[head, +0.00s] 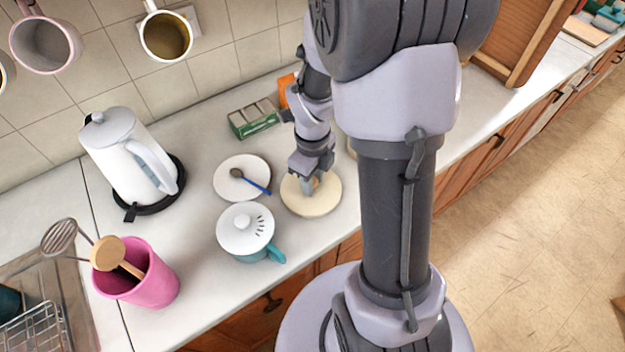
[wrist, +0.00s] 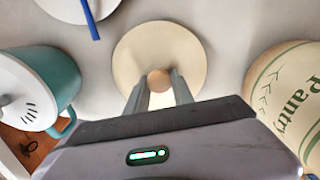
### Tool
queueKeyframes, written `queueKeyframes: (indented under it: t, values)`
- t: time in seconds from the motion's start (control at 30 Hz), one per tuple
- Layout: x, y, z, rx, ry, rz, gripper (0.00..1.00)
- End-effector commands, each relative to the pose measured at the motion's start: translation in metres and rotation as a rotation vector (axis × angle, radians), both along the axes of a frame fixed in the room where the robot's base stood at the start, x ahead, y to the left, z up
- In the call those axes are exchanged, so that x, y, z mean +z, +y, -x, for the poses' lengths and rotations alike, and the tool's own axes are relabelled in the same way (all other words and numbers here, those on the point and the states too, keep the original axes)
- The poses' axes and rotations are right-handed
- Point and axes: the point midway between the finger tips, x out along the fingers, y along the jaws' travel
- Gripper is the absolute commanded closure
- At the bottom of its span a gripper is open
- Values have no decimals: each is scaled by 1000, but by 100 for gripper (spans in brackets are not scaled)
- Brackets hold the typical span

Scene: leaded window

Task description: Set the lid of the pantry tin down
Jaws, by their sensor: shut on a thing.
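The lid of the pantry tin is a round cream disc (head: 318,203) with a wooden knob. In the wrist view the lid (wrist: 160,45) lies flat below my gripper (wrist: 159,83), whose two fingers are shut on the knob. In the head view my gripper (head: 312,184) points down at the lid, level over the counter; I cannot tell whether it touches the counter. In the head view my arm hides most of the tin.
A teal mug with a white lid (head: 246,232) and a white saucer with a blue-handled spoon (head: 228,188) stand left of the lid. A green box (head: 253,121), white kettle (head: 128,160) and pink utensil pot (head: 150,285) are farther off. The counter's front edge is close.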

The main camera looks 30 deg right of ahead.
Motion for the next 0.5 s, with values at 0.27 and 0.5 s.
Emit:
queueKeyframes:
  t: [0.27,0.5]
  values:
    - [-3,0,0,0,0,0,50]
    - [-1,0,0,0,0,0,50]
